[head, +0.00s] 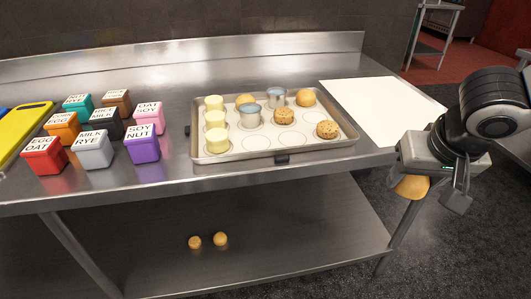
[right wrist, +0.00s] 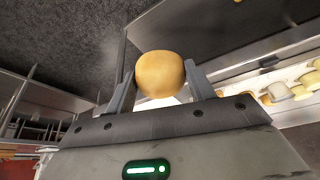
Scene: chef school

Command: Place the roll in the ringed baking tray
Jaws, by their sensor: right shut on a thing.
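My right gripper (head: 436,192) is at the right of the head view, off the table's right end and above the floor. It is shut on a golden roll (head: 411,187). In the right wrist view the roll (right wrist: 160,74) sits between the two fingers of the right gripper (right wrist: 160,85). The baking tray (head: 341,143) lies on the steel table, left of the gripper and apart from it. Its mat has printed rings; several rolls, pale yellow cylinders and two metal rings stand on it. My left gripper does not show.
Several coloured labelled boxes, such as a purple one (head: 142,150), stand left of the tray. A white sheet (head: 385,108) lies right of it. Two small rolls (head: 220,239) lie on the lower shelf (head: 290,250). The steel table (head: 300,178) has bare room along its front edge.

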